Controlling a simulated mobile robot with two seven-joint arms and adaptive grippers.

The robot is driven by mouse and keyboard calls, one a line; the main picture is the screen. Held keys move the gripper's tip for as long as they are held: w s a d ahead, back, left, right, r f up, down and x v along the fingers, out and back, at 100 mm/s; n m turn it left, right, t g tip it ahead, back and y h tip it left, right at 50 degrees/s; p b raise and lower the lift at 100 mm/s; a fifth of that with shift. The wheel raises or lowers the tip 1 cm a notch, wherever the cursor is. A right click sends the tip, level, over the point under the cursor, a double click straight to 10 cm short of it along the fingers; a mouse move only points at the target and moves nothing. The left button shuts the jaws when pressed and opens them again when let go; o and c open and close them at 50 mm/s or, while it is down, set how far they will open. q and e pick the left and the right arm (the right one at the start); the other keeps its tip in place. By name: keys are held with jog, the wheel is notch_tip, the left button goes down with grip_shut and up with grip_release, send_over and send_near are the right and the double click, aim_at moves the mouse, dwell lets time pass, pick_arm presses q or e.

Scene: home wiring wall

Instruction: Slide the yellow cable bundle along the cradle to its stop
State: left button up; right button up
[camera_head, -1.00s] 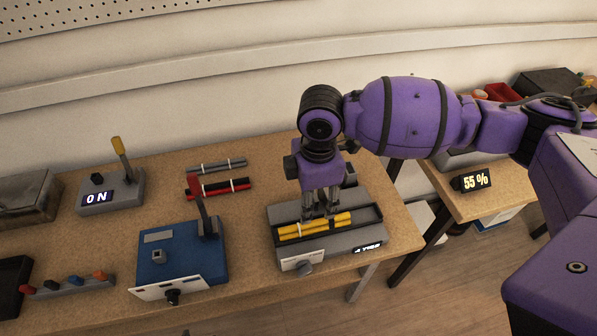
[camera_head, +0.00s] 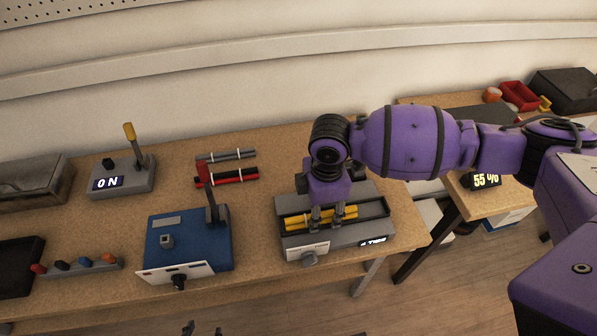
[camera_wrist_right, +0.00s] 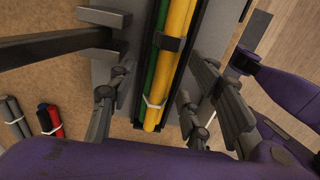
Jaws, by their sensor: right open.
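The yellow cable bundle (camera_head: 349,212) lies in the left and middle part of a dark trough in the grey cradle (camera_head: 345,236). In the right wrist view the yellow bundle (camera_wrist_right: 178,75) has a black band and a white tie, with a green cable beside it. My right gripper (camera_head: 328,216) points down over the bundle. Its fingers are open and stand apart on either side of the bundle in the wrist view (camera_wrist_right: 166,75). Finger contact is unclear. Two small dark tips at the bottom edge of the head view seem to be my left gripper (camera_head: 203,329).
A grey switch box (camera_head: 122,182) reads ON. The trough is empty right of the bundle. The table's right edge is close to the cradle.

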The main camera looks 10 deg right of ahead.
jog(key=shift+f, duration=0.25)
grip_shut()
jog(key=shift+d, duration=0.1)
